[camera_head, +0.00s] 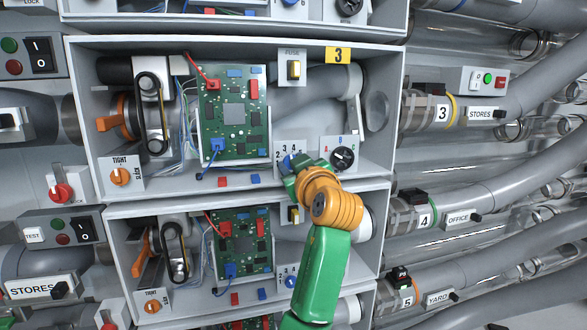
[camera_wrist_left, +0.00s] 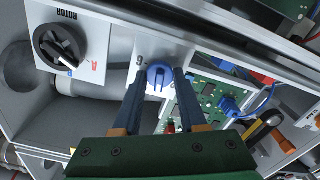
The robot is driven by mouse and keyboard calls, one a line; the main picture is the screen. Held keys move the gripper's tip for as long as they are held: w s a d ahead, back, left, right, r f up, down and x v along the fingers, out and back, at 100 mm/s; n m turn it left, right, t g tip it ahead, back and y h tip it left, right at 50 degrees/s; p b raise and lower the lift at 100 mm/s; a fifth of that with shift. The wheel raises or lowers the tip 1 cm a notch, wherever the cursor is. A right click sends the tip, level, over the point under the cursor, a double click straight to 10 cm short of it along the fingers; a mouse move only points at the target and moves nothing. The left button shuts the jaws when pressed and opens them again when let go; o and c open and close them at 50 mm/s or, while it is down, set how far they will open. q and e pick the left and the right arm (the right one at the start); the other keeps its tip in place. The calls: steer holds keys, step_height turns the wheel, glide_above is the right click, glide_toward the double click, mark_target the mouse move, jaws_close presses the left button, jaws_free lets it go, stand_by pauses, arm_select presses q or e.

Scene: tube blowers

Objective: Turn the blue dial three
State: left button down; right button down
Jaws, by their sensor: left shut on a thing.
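The blue dial (camera_head: 286,163) sits on a small white numbered plate at the bottom of the compartment marked 3. In the left wrist view the blue dial (camera_wrist_left: 159,73) shows between my fingertips, with a slot across its face. My left gripper (camera_head: 293,170) is at the dial in the head view and covers part of it. In the left wrist view my left gripper (camera_wrist_left: 158,84) has one finger on each side of the dial and is shut on it. The numbers are partly hidden. My right gripper is not in view.
A black rotor dial (camera_head: 342,157) is just right of the blue dial and shows in the wrist view (camera_wrist_left: 59,46). A green circuit board (camera_head: 234,115) stands left. An orange dial (camera_head: 120,177) is at lower left. Another such compartment lies below, with its own blue dial (camera_head: 291,281).

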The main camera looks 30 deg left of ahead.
arm_select(q)
steer(key=shift+n, duration=0.9)
steer(key=shift+r, duration=0.1)
steer(key=shift+c, duration=2.2)
jaws_free()
steer(key=b+v, duration=0.3)
steer(key=v, duration=0.4)
steer(key=shift+s+a, duration=0.1)
